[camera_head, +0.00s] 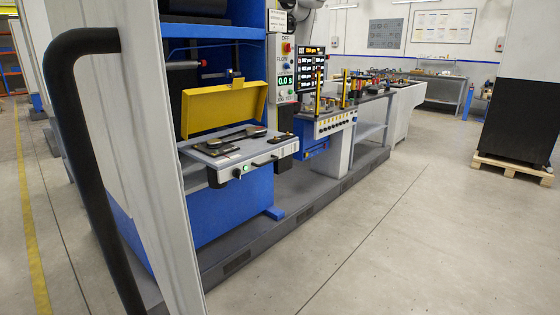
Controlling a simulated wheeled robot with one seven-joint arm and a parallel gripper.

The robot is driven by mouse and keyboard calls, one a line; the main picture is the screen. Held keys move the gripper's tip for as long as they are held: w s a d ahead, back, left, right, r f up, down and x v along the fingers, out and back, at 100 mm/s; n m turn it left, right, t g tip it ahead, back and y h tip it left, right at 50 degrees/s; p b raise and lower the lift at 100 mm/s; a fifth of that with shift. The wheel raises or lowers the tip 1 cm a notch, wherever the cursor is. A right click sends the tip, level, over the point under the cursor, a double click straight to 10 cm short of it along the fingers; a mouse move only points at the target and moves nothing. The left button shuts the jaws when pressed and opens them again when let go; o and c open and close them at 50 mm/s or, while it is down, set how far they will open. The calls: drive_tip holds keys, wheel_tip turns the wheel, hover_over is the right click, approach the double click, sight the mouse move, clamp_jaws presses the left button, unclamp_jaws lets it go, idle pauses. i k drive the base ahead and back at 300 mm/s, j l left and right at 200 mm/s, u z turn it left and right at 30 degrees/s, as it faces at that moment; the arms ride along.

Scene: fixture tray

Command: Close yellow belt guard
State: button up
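The yellow belt guard (222,117) is a long yellow cover on the blue machine, left of centre. It stands tilted up and open behind a light grey fixture tray (268,154). Dark flat parts (238,135) lie on the tray in front of the guard. A small black handle and a green button are on the tray's front face. My gripper is not in view.
A pale panel (125,140) with a thick black bar handle (75,120) stands close at left. A control box (283,70) and further workstations (335,122) run back to the right. A black block on a pallet (500,165) stands far right. The floor (400,240) right of the machines is clear.

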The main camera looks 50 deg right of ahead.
sight(205, 107)
drive_tip(key=k+z, duration=0.15)
drive_tip(key=z, duration=0.95)
drive_tip(key=i+j, duration=0.1)
drive_tip(key=i, duration=0.45)
drive_tip(key=i+j+z, duration=0.1)
drive_tip(key=i, duration=0.45)
drive_tip(key=i+j, duration=0.15)
drive_tip(key=i, duration=0.4)
drive_tip(key=i+u, duration=0.1)
drive_tip(key=i, duration=0.55)
drive_tip(key=i+l+u, duration=0.1)
drive_tip(key=i, duration=0.5)
drive_tip(key=i+l+u, duration=0.1)
drive_tip(key=i+l, duration=0.15)
drive_tip(key=i, duration=0.4)
